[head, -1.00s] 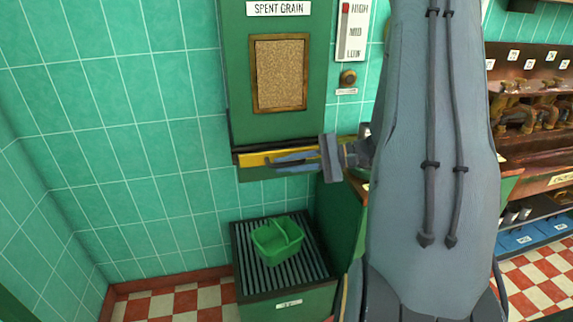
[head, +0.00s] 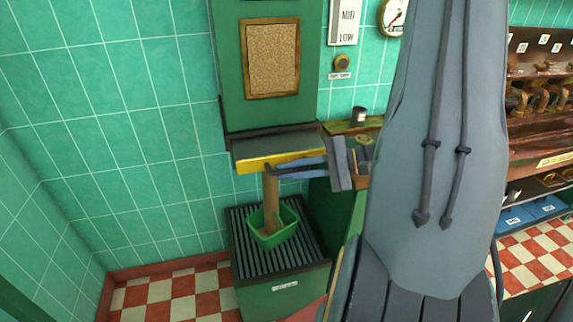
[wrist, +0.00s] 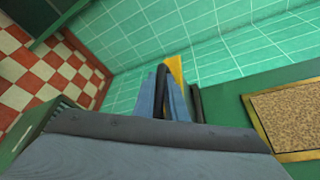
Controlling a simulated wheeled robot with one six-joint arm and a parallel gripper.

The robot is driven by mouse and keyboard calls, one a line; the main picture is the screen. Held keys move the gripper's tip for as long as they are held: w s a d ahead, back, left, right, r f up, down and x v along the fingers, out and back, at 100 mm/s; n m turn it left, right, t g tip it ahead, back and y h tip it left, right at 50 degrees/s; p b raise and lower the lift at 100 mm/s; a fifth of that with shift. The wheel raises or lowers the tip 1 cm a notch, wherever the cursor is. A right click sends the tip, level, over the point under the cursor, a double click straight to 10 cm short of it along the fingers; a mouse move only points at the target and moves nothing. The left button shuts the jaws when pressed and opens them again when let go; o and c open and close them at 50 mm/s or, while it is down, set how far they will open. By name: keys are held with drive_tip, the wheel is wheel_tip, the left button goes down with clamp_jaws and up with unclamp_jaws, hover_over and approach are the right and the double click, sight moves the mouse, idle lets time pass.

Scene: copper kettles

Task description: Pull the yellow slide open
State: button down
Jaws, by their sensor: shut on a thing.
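The yellow slide (head: 252,166) sticks out toward me from under the green spent grain hopper (head: 228,60); its yellow front edge and dark flat top show. My gripper (head: 274,170) is shut on the slide's front, reaching in from the right. In the wrist view the blue fingers (wrist: 164,98) lie against the yellow edge (wrist: 177,72), with a dark bar beside them; the exact grip is partly hidden. A brown stream of grain (head: 271,200) falls from beneath the slide into the green bin (head: 288,232).
The bin stands on a slatted green stand (head: 250,262) below the hopper. Tiled wall and open checkered floor (head: 165,295) are at left.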

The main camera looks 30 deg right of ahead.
drive_tip(key=c, duration=1.8)
unclamp_jaws()
drive_tip(key=shift+d, duration=0.1)
drive_tip(key=b+v, duration=0.2)
drive_tip(key=v, duration=0.5)
drive_tip(key=shift+s+d+r, duration=0.15)
drive_tip(key=shift+s+d, duration=0.05)
drive_tip(key=shift+d, duration=0.05)
